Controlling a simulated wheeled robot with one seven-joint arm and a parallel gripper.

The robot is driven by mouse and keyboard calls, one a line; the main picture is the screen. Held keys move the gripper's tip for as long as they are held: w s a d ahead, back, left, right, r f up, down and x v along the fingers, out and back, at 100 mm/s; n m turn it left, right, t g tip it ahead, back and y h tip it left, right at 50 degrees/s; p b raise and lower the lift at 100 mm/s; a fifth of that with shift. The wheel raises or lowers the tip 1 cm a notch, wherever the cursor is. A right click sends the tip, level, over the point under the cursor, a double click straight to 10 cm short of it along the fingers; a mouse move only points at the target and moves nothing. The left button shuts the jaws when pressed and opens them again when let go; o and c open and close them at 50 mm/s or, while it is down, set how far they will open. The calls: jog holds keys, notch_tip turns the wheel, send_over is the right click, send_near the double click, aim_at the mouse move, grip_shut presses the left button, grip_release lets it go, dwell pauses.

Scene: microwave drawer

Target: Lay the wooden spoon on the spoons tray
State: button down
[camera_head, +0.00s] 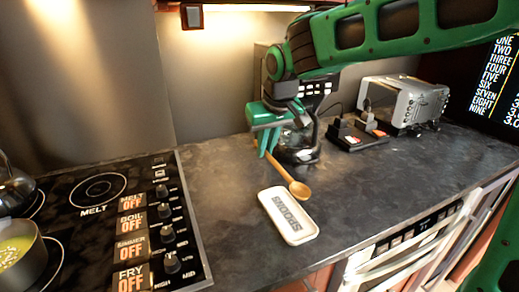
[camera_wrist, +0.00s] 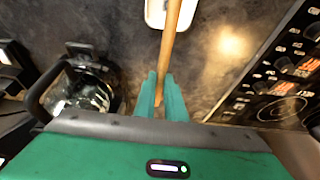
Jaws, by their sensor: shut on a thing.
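The wooden spoon (camera_head: 298,189) is held by its handle in my gripper (camera_head: 268,150). Its bowl end points toward the front of the counter, near the back right edge of the spoons tray (camera_head: 299,235). The tray is a white rounded rectangle marked SPOONS, lying on the dark counter. In the wrist view, the spoon handle (camera_wrist: 171,45) runs between the green fingertips (camera_wrist: 165,88), which are shut on it. The tray's near end (camera_wrist: 156,18) shows behind the handle at the top, and the spoon's bowl is out of that view.
A glass coffee pot (camera_head: 298,145) stands just right of my gripper, close to the fingers. A black stovetop (camera_head: 100,190) with knobs and a pot (camera_head: 20,255) is at left. A toaster (camera_head: 405,103) stands at back right. Counter beside the tray is clear.

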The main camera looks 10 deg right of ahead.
jog(key=shift+f, duration=4.3)
jog(key=c, duration=1.7)
grip_release()
jog(key=o, duration=0.5)
jog(key=shift+o, duration=0.2)
